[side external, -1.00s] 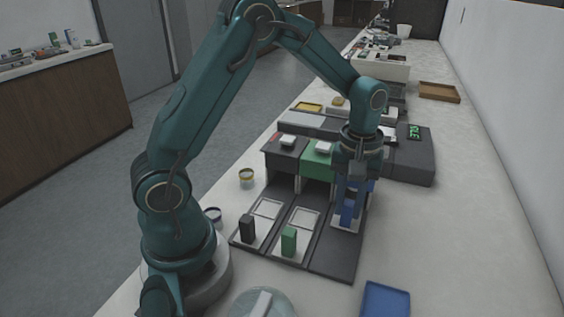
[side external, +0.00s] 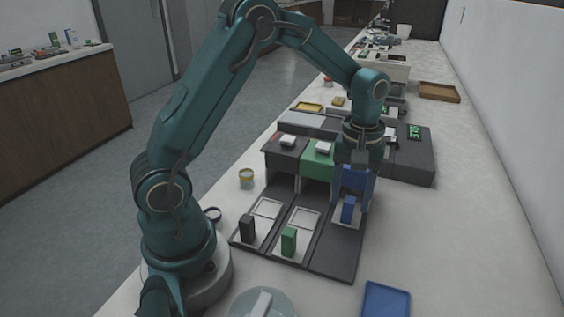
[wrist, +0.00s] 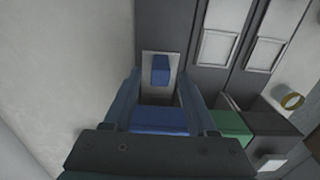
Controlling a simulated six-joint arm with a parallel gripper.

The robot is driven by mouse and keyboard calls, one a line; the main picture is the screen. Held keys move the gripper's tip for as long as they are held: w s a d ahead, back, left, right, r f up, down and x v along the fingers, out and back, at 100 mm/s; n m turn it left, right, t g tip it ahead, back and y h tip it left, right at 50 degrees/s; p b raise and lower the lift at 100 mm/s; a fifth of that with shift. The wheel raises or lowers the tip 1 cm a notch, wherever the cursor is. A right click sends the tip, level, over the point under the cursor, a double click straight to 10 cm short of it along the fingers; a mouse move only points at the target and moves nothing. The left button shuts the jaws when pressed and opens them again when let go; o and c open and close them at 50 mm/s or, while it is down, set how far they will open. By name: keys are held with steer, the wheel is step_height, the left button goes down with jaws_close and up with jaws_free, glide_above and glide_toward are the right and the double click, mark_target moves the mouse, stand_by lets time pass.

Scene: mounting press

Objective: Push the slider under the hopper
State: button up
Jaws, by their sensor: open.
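The blue-handled slider (side external: 348,209) stands in the rightmost lane of the dark press base, at the front of the blue hopper (side external: 355,176). Its upright blue handle also shows in the wrist view (wrist: 160,70), on a pale plate. The blue hopper (wrist: 158,121) is at the lower middle there. My gripper (side external: 354,190) is open, pointing down, its fingers spread around the hopper front and handle area. In the wrist view my gripper (wrist: 160,84) has a finger on each side, with nothing held. How far the plate reaches under the hopper is partly hidden.
Black (side external: 247,228) and green (side external: 289,242) slider handles stand pulled out in the left and middle lanes, before the black (side external: 285,153) and green (side external: 317,162) hoppers. A blue tray (side external: 386,300) lies at front right. The counter right of the press is clear.

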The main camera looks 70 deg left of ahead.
mark_target(351, 198)
steer(key=shift+r, duration=2.1)
steer(key=s+d+r+m+t, duration=0.2)
steer(key=s+r+m+t, duration=0.15)
steer(key=s+r, duration=0.5)
steer(key=s+d+f+m+t, duration=0.1)
steer(key=s+m+t, duration=0.1)
steer(key=s+m, duration=0.3)
steer(key=shift+s+d+f, duration=0.2)
steer(key=shift+s+f, duration=0.2)
steer(key=shift+s, duration=0.55)
steer(key=shift+m, duration=0.25)
steer(key=shift+c, duration=0.3)
